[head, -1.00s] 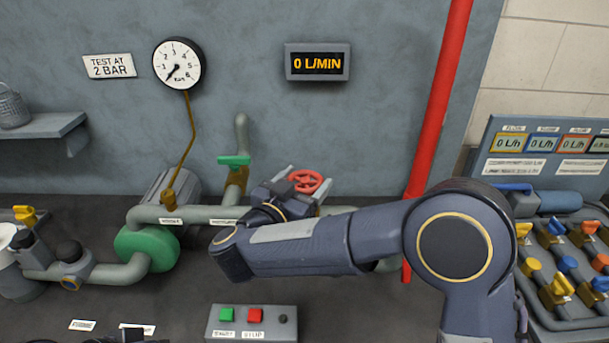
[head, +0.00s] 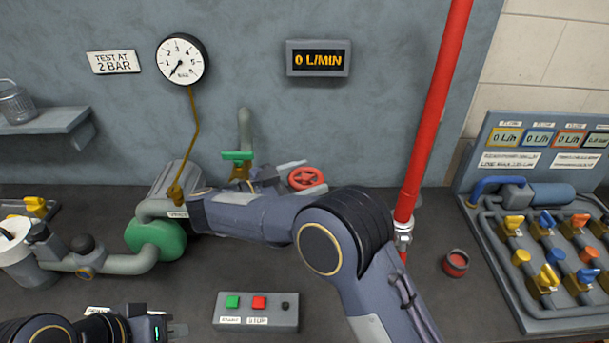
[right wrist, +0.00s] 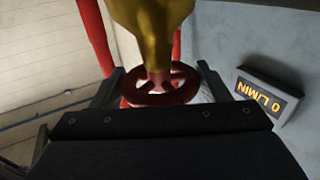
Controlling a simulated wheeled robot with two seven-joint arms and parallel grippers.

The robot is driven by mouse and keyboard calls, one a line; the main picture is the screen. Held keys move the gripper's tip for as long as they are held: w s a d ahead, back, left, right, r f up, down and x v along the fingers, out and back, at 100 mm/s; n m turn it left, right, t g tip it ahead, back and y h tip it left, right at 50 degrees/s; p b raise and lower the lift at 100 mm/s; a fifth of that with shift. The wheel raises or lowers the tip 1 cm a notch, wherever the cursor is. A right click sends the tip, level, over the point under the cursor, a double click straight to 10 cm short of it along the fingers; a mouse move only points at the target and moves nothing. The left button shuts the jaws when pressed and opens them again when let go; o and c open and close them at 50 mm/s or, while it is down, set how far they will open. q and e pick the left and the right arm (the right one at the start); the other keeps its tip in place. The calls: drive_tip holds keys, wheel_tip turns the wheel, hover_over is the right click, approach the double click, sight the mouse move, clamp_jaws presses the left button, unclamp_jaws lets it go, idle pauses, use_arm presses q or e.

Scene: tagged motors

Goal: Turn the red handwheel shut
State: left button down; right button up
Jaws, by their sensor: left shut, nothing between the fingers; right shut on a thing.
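The red handwheel (head: 307,178) is at the back of the bench, below the wall display. In the right wrist view the red handwheel (right wrist: 160,88) sits between the two dark fingers, with a brass valve body (right wrist: 152,30) in front of it. My right gripper (head: 300,177) is shut on the handwheel; my own arm hides part of the grip and the pipe behind. The wall display (head: 319,60) reads 0 L/MIN. My left gripper (head: 176,329) is shut and empty at the lower left, partly cut by the frame's bottom edge.
A box with green and red buttons (head: 256,311) stands at the front. A green-handled valve (head: 238,158) is left of the handwheel. A red vertical pipe (head: 431,120) rises to the right, near a small red pot (head: 455,263). A manifold rack (head: 560,285) fills the far right.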

sight(289, 184)
drive_tip(key=shift+f, duration=0.15)
drive_tip(key=o, duration=1)
drive_tip(key=shift+d, duration=0.1)
drive_tip(key=b+v, duration=0.1)
drive_tip(key=v, duration=0.7)
drive_tip(key=shift+w, duration=0.1)
